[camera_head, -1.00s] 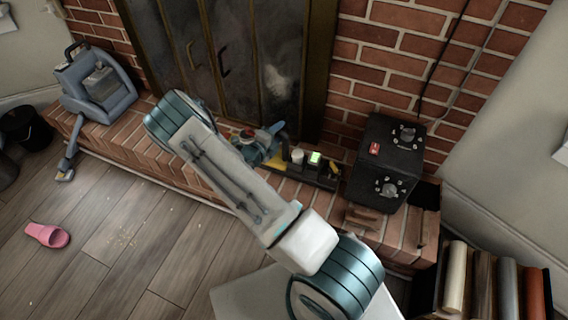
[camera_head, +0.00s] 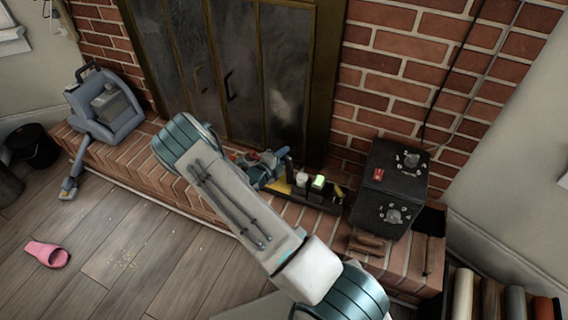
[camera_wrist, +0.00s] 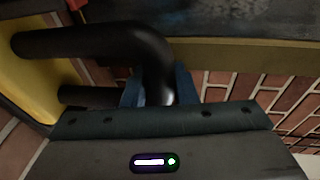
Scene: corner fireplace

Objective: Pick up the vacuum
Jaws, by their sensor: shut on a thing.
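A blue-grey vacuum-like machine (camera_head: 106,108) with a clear tank stands upright at the left end of the brick hearth. Its hose and nozzle (camera_head: 72,183) hang down to the floor. My gripper (camera_head: 268,168) is well to the right of it, over the middle of the hearth, partly hidden behind my arm. In the wrist view my gripper (camera_wrist: 158,92) is shut on a black tubular handle (camera_wrist: 100,42), next to a yellow panel (camera_wrist: 28,70). In the head view the black and yellow caddy-like thing (camera_head: 318,203) is beside my gripper. I cannot tell whether the handle belongs to it.
A black box with knobs (camera_head: 388,190) stands right of the caddy. Closed fireplace doors (camera_head: 232,75) are behind. A pink slipper (camera_head: 47,254) lies on the wood floor. A dark bucket (camera_head: 34,146) is at far left, and rolls (camera_head: 490,298) stand at lower right.

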